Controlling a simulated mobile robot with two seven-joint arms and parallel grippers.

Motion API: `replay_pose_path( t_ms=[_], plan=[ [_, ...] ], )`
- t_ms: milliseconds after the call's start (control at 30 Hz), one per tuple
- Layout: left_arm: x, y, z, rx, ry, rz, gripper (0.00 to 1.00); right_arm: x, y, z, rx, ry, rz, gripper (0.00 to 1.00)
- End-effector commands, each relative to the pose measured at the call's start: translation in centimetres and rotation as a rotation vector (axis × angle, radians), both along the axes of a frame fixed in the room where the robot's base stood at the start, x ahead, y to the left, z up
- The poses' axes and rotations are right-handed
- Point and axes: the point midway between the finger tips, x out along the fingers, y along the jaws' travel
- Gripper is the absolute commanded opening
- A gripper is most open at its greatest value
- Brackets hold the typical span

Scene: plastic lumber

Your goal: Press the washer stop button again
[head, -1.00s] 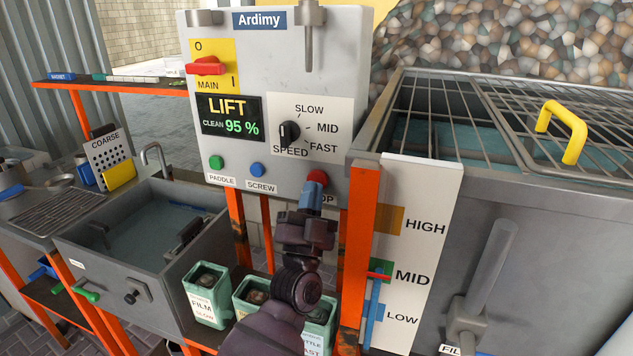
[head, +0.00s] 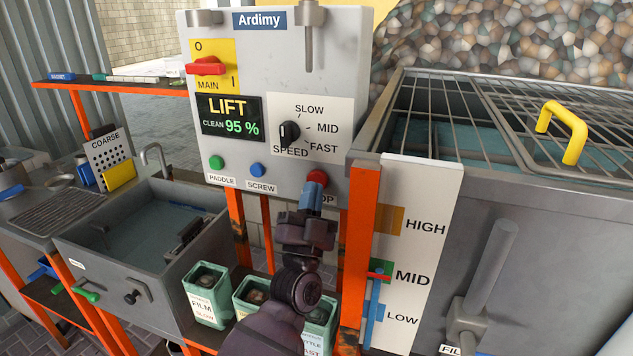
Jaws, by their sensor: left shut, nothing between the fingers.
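The red stop button (head: 317,178) is at the lower right of the grey control panel (head: 345,60) in the head view. Its label is partly covered, with only "OP" showing. My left gripper (head: 311,194) is shut and empty, its blue fingertips right at the lower edge of the button. I cannot tell whether they touch it. The panel display (head: 231,118) reads "LIFT" and "CLEAN 95 %". My right gripper is not in view.
A green paddle button (head: 217,162), a blue screw button (head: 257,170) and a black speed knob (head: 289,133) share the panel. The mesh-topped tank (head: 560,240) stands close on the right. A grey sink (head: 150,285) and green tubs (head: 207,295) are lower left.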

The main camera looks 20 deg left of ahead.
Motion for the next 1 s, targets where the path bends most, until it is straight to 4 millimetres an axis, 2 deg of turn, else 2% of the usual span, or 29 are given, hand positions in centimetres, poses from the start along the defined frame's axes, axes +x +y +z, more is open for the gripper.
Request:
replay_pose_path(
  t_ms=[600, 1000],
  plan=[
    [0.00, 0.00, 0.00, 0.000, 0.000, 0.000, 0.00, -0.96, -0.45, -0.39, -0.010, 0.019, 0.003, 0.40],
    [0.79, -0.04, 0.04, 0.000, 0.000, 0.000, 0.00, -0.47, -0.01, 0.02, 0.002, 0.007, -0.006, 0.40]
  ],
)
